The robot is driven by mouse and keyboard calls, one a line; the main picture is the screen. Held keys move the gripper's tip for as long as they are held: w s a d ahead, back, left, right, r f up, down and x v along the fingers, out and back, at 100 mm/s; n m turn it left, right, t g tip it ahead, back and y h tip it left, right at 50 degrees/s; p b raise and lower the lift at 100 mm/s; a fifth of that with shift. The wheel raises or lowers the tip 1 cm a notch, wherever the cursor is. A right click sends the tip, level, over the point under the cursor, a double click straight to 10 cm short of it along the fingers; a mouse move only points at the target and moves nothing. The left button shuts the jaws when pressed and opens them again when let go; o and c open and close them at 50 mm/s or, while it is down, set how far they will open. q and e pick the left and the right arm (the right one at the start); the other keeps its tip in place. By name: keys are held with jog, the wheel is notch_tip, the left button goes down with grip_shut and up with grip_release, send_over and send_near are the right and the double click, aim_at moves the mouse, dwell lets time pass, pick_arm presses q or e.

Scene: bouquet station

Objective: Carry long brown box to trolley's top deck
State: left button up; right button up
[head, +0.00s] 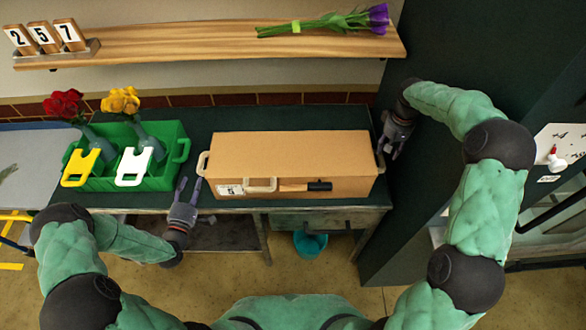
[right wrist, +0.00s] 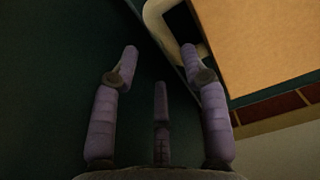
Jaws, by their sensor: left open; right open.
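The long brown box (head: 290,155) lies on the dark green worktop (head: 290,117), with pale loop handles at its left end (head: 203,163) and right end (head: 380,161). My left gripper (head: 187,187) is open beside the box's left end, just short of the left handle. My right gripper (head: 392,150) is open by the right end. In the right wrist view, the right gripper's fingers (right wrist: 160,62) are spread and empty. One finger overlaps the pale handle (right wrist: 156,22); contact cannot be told. The box (right wrist: 255,45) fills the upper right there. I cannot identify the trolley surely.
A green crate (head: 183,150) with flower vases and yellow and white tags stands left of the box. A wooden shelf (head: 200,45) with number blocks and purple flowers runs above. A teal bucket (head: 310,243) is under the worktop. A dark cabinet wall stands at right.

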aim_at(201, 166)
pick_arm(q)
jog(key=w, duration=0.2)
jog(key=w+d, duration=0.1)
jog(key=w, duration=0.5)
jog(key=shift+w+d+r, duration=0.1)
jog(key=shift+d, duration=0.05)
pick_arm(e)
notch_tip(201, 166, down, 8)
jog(key=shift+f, duration=0.15)
pick_arm(q)
grip_shut()
pick_arm(e)
grip_shut()
jog(key=shift+w, duration=0.1)
